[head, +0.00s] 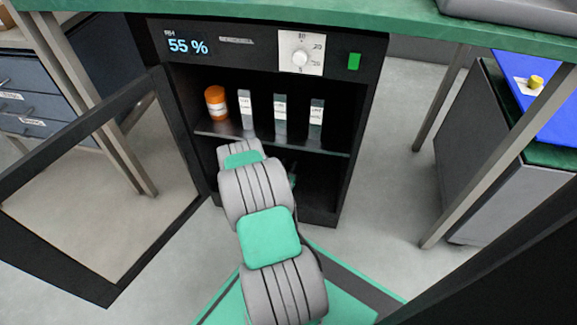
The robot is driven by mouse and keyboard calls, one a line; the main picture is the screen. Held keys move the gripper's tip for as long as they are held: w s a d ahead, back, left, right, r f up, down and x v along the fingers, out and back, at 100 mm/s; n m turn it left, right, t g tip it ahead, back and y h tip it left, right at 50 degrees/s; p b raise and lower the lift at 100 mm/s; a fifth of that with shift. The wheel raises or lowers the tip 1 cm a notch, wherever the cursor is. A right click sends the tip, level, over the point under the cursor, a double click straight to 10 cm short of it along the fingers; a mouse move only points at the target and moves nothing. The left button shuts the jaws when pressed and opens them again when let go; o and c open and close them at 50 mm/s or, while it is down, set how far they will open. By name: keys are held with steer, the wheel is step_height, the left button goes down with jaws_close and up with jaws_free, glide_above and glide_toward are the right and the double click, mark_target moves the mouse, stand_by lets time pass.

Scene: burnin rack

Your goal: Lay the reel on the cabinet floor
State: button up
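The black dry cabinet (362,120) stands under the green bench with its door open to the left. My arm reaches into its lower compartment, below the shelf (325,146). My gripper is hidden behind my arm and in the dark of that compartment, so its fingers do not show. The reel cannot be made out. A faint dark green shape (292,172) shows beside my arm below the shelf; I cannot tell what it is. Most of the cabinet floor is dark or covered by my arm.
An orange jar (215,103) and several grey labelled packs (280,115) stand on the shelf above my arm. The open glass door (105,190) spreads to the left. Bench legs stand on both sides, and a cart with a blue mat (555,95) is at the right.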

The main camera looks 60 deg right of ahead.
steer(key=shift+o, duration=1.3)
steer(key=shift+r, duration=0.1)
steer(key=p+v, duration=0.4)
steer(key=v, duration=0.8)
steer(key=shift+p, duration=0.35)
steer(key=w+a+r+g+y, duration=0.2)
steer(key=w+a+r+y, duration=0.3)
steer(key=w+r, duration=0.7)
steer(key=a+r+n+y, duration=0.2)
steer(key=a+r+n, duration=0.1)
steer(key=a+r, duration=0.8)
steer(key=s+a+r+n+y, duration=0.2)
steer(key=s+a+r+n, duration=0.2)
steer(key=a, duration=0.3)
steer(key=s+a+r+n+y, duration=0.2)
steer(key=s+a+r+n, duration=0.1)
steer(key=s+a, duration=0.3)
steer(key=s+a+r+n+y, duration=0.2)
steer(key=s+a+r+n, duration=0.2)
steer(key=a, duration=0.5)
steer(key=shift+s+a+r+n+y, duration=0.15)
steer(key=shift+s+r+n+y, duration=0.2)
steer(key=shift+s, duration=0.15)
